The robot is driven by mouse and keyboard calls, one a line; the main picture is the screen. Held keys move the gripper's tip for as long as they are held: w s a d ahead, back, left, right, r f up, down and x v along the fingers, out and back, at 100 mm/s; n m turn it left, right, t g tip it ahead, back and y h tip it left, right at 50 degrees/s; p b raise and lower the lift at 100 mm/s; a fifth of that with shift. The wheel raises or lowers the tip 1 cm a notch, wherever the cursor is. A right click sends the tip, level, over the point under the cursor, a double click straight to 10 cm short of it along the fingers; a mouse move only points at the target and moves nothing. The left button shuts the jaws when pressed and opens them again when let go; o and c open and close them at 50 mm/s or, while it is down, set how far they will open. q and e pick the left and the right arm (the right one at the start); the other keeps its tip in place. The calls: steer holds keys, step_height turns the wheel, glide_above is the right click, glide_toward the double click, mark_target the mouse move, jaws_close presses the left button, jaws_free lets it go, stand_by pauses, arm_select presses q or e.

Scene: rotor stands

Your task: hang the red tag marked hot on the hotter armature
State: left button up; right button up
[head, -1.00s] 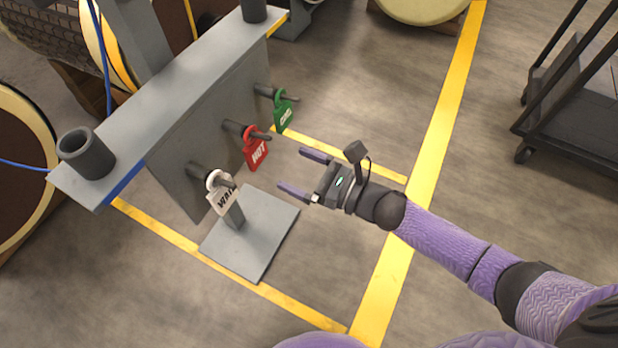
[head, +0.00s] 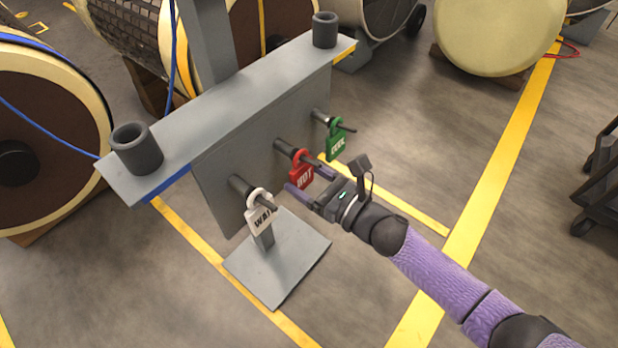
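The red tag marked HOT (head: 301,170) hangs on the middle peg of a grey stand panel (head: 222,183). A white tag, its word partly readable as WAIT (head: 260,214), hangs on the near peg, and a green tag (head: 337,139) hangs on the far peg. My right gripper (head: 309,182) is open, its two purple fingers pointing at the red tag from the lower right. The fingertips are at or very near the tag; I cannot tell whether they touch it. My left gripper is not in view. Large drum-shaped armatures, one at left (head: 52,125), stand behind the panel.
The stand has a flat top shelf (head: 225,100) with two dark cups (head: 136,148) and a grey base plate (head: 278,262). Yellow lines mark the floor. A dark cart (head: 598,190) stands at the right edge. The floor between is clear.

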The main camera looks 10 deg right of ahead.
steer(key=c, duration=0.6)
steer(key=shift+r, duration=0.3)
steer(key=shift+s+d+r+p, duration=0.35)
steer(key=shift+s+d+p, duration=0.45)
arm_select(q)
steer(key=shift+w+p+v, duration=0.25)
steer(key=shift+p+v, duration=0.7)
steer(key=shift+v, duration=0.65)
arm_select(e)
steer(key=shift+r+v, duration=0.2)
steer(key=shift+v, duration=1.05)
steer(key=shift+r+v, duration=0.15)
steer(key=shift+v, duration=1.15)
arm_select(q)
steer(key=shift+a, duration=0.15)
